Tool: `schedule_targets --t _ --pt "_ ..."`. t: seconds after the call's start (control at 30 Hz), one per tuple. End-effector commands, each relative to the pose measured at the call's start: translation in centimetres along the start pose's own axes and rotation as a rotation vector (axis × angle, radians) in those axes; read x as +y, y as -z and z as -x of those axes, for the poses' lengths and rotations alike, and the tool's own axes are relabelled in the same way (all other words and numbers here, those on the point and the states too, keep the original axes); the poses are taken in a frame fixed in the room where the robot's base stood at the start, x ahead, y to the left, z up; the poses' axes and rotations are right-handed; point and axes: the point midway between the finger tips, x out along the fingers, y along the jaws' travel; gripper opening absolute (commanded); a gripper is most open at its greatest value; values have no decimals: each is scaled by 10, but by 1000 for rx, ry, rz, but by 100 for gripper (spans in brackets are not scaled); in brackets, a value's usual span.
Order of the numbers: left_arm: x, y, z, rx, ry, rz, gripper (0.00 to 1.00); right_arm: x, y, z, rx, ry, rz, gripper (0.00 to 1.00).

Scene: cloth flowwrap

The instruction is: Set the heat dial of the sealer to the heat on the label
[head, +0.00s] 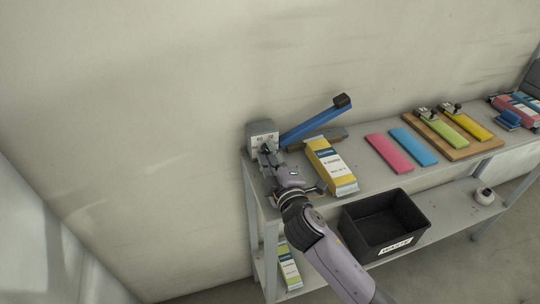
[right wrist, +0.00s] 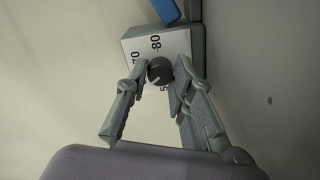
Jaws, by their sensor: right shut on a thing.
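The sealer (head: 261,131) is a grey box with a raised blue arm (head: 315,121), at the left end of the shelf top. In the right wrist view its white dial plate (right wrist: 173,43) shows "80", "70" and part of another number. The dark round heat dial (right wrist: 160,70) sits between the fingertips of my right gripper (right wrist: 161,73), which is shut on it. A faint pale mark on the dial points to the lower left. In the head view my right gripper (head: 267,153) is at the sealer's front. A yellow packet (head: 330,166) has a label too small to read.
A pink pad (head: 389,153), a blue pad (head: 412,146) and a wooden board (head: 455,136) with green and yellow pieces lie to the right. A black bin (head: 386,224) is in front on the lower shelf.

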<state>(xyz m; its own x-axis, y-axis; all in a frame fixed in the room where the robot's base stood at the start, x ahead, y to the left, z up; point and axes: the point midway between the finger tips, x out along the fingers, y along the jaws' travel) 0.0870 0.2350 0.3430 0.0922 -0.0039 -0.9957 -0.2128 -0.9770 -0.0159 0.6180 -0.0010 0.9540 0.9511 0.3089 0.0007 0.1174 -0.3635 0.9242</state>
Motion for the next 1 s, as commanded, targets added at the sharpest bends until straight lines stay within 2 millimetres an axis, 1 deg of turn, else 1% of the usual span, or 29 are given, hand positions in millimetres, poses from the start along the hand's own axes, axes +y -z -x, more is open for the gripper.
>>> schedule_targets --t 0.03,0.2,0.67,0.7,1.0 --pt "0 0 -1 0 0 0 40 -3 -1 0 -3 4 -18 0" --pt "0 0 -1 0 0 0 40 -3 -1 0 -2 5 -57 0" --pt "0 0 -1 0 0 0 40 -3 -1 0 -2 6 -68 0" --pt "0 0 -1 0 0 0 40 -3 -1 0 -2 6 -68 23" --pt "0 0 -1 -1 0 0 40 -2 0 0 -1 3 -67 43"
